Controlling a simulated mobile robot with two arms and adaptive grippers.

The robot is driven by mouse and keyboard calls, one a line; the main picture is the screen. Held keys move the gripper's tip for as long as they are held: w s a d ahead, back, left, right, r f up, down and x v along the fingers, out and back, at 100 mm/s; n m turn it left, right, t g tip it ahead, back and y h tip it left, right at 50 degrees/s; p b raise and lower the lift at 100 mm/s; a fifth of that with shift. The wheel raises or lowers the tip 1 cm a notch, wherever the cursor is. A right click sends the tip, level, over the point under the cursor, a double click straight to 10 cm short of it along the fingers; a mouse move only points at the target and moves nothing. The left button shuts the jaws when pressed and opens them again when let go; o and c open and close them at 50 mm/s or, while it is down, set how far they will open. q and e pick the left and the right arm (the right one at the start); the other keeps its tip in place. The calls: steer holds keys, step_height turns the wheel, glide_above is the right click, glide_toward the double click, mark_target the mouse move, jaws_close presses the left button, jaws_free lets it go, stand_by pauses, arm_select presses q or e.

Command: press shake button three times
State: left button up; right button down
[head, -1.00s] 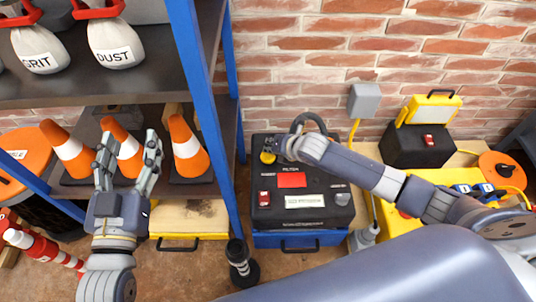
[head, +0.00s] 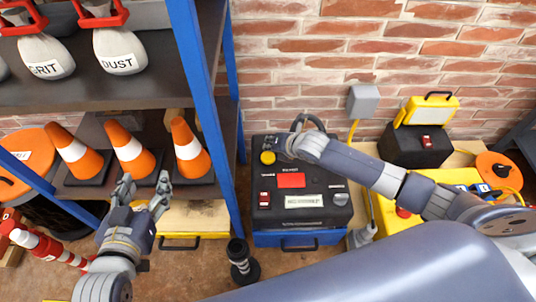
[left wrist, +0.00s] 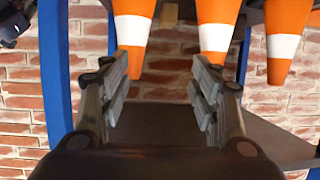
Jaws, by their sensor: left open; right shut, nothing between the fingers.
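A black box (head: 320,217) with controls on its top stands on a blue case by the brick wall. A round yellow button (head: 267,157) is at its far left corner; I cannot read whether it is marked shake. My right gripper (head: 282,147) is shut and empty, just right of the yellow button and seemingly apart from it. Its fingertips are partly hidden by its own body. My left gripper (head: 143,188) is open and empty in front of the shelf; its two spread fingers also show in the left wrist view (left wrist: 163,95).
The blue shelf post (head: 212,130) stands between my grippers. Orange cones (head: 130,148) stand on the shelf, with sacks (head: 120,50) above. The box also carries a red switch (head: 264,199), a red plate (head: 291,180) and a grey knob (head: 340,198). A yellow lamp (head: 430,108) stands at right.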

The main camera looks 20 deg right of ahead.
mark_target(270, 155)
steer(key=shift+r+p, duration=0.3)
steer(key=shift+r, duration=0.1)
steer(key=shift+r+p, duration=1.2)
steer(key=shift+p, duration=0.15)
arm_select(q)
steer(key=s+a+f+g+y, duration=0.1)
steer(key=s+a+f+g, duration=0.1)
steer(key=s+f+g, duration=0.2)
steer(key=s+a+f+g+y, duration=0.1)
steer(key=s+a+f+g, duration=0.2)
steer(key=s, duration=0.7)
step_height(270, 155, down, 3)
steer(key=shift+f+n+g+y, duration=0.15)
steer(key=shift+n+g+y, duration=0.15)
steer(key=shift+g, duration=0.8)
